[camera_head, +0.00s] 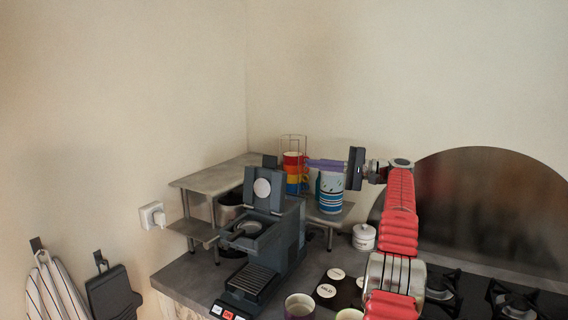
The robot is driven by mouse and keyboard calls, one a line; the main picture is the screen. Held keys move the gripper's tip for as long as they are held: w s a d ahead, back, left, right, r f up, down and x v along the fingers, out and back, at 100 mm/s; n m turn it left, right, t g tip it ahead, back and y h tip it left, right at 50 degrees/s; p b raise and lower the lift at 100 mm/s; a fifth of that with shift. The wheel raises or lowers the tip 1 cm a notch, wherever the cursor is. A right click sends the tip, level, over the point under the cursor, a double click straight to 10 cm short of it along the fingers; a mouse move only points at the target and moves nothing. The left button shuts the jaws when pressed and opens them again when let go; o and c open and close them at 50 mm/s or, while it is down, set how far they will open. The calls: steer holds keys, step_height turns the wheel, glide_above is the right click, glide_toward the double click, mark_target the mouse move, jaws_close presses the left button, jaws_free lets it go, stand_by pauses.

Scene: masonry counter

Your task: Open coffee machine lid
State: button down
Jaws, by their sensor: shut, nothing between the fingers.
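The dark grey coffee machine (287,243) stands on the counter left of my arm. Its lid (263,203) is raised upright at the back, with a pale round disc on its inner face. The round opening (247,228) under the lid is uncovered. My gripper (309,163) is shut and empty, its purplish fingers pointing left. It is to the right of the lid and slightly higher in the picture, apart from it. It shows above a blue and white striped canister (331,195); I cannot tell the depth between them.
A grey two-level shelf (212,177) stands behind the machine in the corner. A rack of coloured cups (294,172) is near my fingers. A white lidded jar (363,237), cups (299,306) and a gas hob (480,290) are on the counter. The wall above is clear.

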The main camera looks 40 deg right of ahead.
steer(key=w+a+r, duration=0.1)
steer(key=w+a, duration=0.4)
steer(key=a, duration=0.3)
steer(key=shift+w+a, duration=0.2)
steer(key=shift+w, duration=0.1)
stand_by(0.4)
steer(key=shift+s+d, duration=0.1)
stand_by(0.4)
